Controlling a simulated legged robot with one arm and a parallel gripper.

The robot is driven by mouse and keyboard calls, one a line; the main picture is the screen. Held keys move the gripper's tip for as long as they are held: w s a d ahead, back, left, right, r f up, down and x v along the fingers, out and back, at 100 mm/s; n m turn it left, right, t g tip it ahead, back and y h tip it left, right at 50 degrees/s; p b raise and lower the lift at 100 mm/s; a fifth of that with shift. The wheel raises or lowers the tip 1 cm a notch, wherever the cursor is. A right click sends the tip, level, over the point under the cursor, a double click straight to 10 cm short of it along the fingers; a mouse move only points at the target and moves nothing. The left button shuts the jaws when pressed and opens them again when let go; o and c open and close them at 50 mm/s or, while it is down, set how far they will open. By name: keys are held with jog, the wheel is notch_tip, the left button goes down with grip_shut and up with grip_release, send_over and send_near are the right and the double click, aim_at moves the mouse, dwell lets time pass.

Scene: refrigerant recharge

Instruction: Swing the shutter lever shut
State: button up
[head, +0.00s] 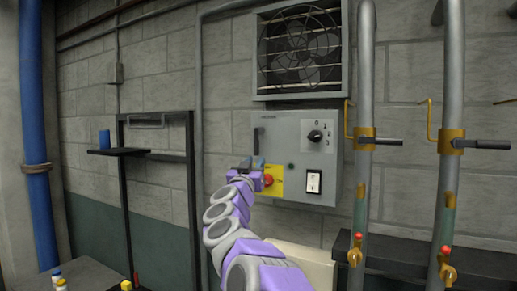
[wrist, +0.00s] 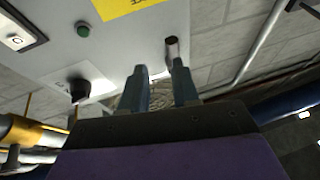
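The grey control box (head: 297,190) hangs on the wall below a fan with slats (head: 302,48). A dark upright handle (head: 256,139), which looks like the shutter lever, is at the box's upper left. In the wrist view a dark lever with a pale end (wrist: 171,48) stands out just beyond the right finger's tip; I cannot tell if they touch. My gripper (head: 253,163) is in front of the box's left side, below the handle. Its two blue-grey fingers (wrist: 159,68) are apart, with nothing held between them.
The box carries a yellow label (head: 274,186), a red button (head: 268,180), a rotary knob (head: 315,136) and a white switch (head: 314,182). Two vertical pipes with valve handles (head: 380,141) stand close on the right. A dark frame with a small shelf (head: 118,151) stands left.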

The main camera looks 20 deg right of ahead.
aim_at(258, 149)
jog(key=w+r+p, duration=0.1)
jog(key=w+r, duration=0.1)
jog(key=w+d+r+p, duration=0.1)
jog(key=w+r+p, duration=0.1)
jog(key=shift+d, duration=0.1)
jog(key=w+d, duration=0.1)
jog(key=w+d+p, duration=0.1)
jog(key=shift+d+f, duration=0.2)
jog(key=shift+d, duration=0.2)
jog(key=shift+w+d+r+p, duration=0.1)
jog(key=shift+w+d+p, duration=0.15)
jog(key=shift+p, duration=0.15)
jog(key=shift+s+r, duration=0.1)
jog(key=shift+r, duration=0.1)
jog(key=shift+w+a+f, duration=0.1)
jog(key=shift+w+a, duration=0.45)
jog(key=shift+s+d, duration=0.1)
jog(key=shift+s, duration=0.05)
jog(key=shift+c, duration=1.1)
grip_shut()
